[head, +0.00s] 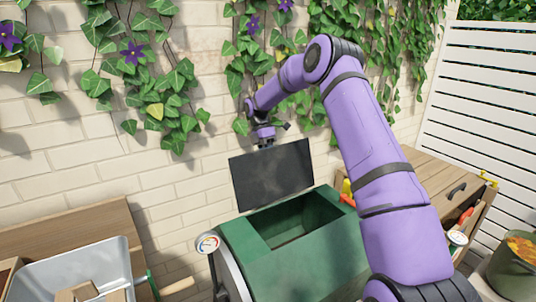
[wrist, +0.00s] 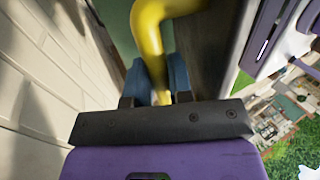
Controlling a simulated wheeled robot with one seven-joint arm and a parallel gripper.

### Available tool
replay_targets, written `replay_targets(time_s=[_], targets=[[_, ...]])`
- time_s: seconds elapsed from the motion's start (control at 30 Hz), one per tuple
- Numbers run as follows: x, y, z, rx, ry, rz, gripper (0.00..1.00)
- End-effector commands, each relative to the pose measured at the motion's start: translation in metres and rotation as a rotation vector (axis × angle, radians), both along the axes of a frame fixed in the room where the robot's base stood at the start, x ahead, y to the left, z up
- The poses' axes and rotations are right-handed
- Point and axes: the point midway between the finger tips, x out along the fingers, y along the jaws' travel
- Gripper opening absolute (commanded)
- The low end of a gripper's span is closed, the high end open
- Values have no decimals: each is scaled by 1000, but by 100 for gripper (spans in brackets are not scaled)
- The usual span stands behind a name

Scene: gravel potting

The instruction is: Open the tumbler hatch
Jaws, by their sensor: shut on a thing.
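The green tumbler (head: 305,265) stands in the middle of the head view. Its hatch (head: 272,177), a dark flat panel, stands raised and tilted up near the wall. The opening (head: 300,222) below it is uncovered and its inside is dark. My gripper (head: 266,145) is at the hatch's upper edge. In the wrist view, the blue fingers (wrist: 160,84) are shut on a curved yellow handle (wrist: 150,40). The handle is hidden behind the panel in the head view.
A brick wall with ivy (head: 170,75) is close behind the hatch. A grey tray (head: 85,270) on a wooden bench is at left. A round gauge (head: 208,243) is at the tumbler's left end. A wooden cabinet (head: 440,185) and a pot (head: 512,265) are at right.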

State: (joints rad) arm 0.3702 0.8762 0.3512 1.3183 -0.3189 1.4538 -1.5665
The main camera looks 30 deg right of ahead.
Motion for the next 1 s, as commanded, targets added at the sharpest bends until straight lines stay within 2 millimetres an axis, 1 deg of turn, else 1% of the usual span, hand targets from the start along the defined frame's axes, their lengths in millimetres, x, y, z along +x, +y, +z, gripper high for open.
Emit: replay_targets(time_s=[0.03,0.3,0.33,0.37,0.4,0.43,0.77,0.87,1.0], targets=[[-2,0,-5,3,10,3,0],[-2,0,-4,3,9,3,0],[-2,0,-4,3,9,3,25],[-2,0,-4,3,8,3,31],[-2,0,-4,3,8,2,41],[-2,0,-3,3,7,2,45],[0,0,2,0,1,1,45],[0,0,10,0,0,1,45],[-1,0,28,2,2,1,45]])
